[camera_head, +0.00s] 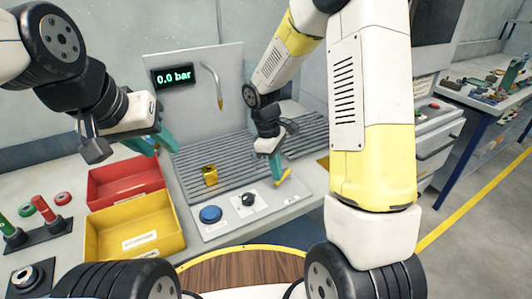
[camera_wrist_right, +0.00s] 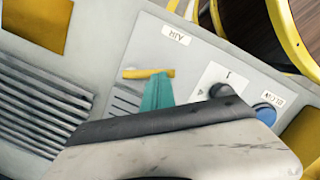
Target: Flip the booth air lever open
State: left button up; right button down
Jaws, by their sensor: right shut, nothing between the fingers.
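The yellow air lever (camera_head: 284,179) is at the right end of the grey control panel (camera_head: 222,225). In the right wrist view the lever (camera_wrist_right: 148,73) lies near the AIR label (camera_wrist_right: 176,35). My right gripper (camera_head: 276,174) is shut and empty, its teal fingers pointing down at the lever. In the right wrist view its fingertips (camera_wrist_right: 158,80) overlap the lever near one end; I cannot tell whether they touch it. My left gripper (camera_head: 151,143) is open and empty above the red bin, far from the lever.
A display (camera_head: 173,77) on the back panel reads 0.0 bar, beside a hanging nozzle (camera_head: 213,85). A black knob (camera_head: 248,199) and blue button (camera_head: 210,214) sit left of the lever. A yellow part (camera_head: 210,175) stands on the slatted grate. Red (camera_head: 105,170) and yellow (camera_head: 178,243) bins stand left.

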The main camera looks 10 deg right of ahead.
jog(key=shift+s+d+n+t, duration=0.1)
jog(key=shift+s+d+n, duration=0.2)
jog(key=shift+n, duration=0.45)
jog(key=shift+s+d+n+t, duration=0.1)
jog(key=shift+s+d+n, duration=0.15)
jog(key=shift+n, duration=0.55)
jog(key=shift+s+d+n+t, duration=0.1)
jog(key=shift+s+d+n, duration=0.2)
jog(key=shift+n, duration=0.45)
jog(key=shift+s+d+n+t, duration=0.15)
jog(key=shift+d+n, duration=0.2)
jog(key=shift+n, duration=0.35)
jog(key=shift+d+n+t, duration=0.15)
jog(key=shift+d+n, duration=0.15)
jog(key=shift+n, duration=0.4)
jog(key=shift+s+d+n, duration=0.1)
jog(key=shift+d+n, duration=0.35)
jog(key=shift+n, duration=0.55)
jog(key=shift+w, duration=0.85)
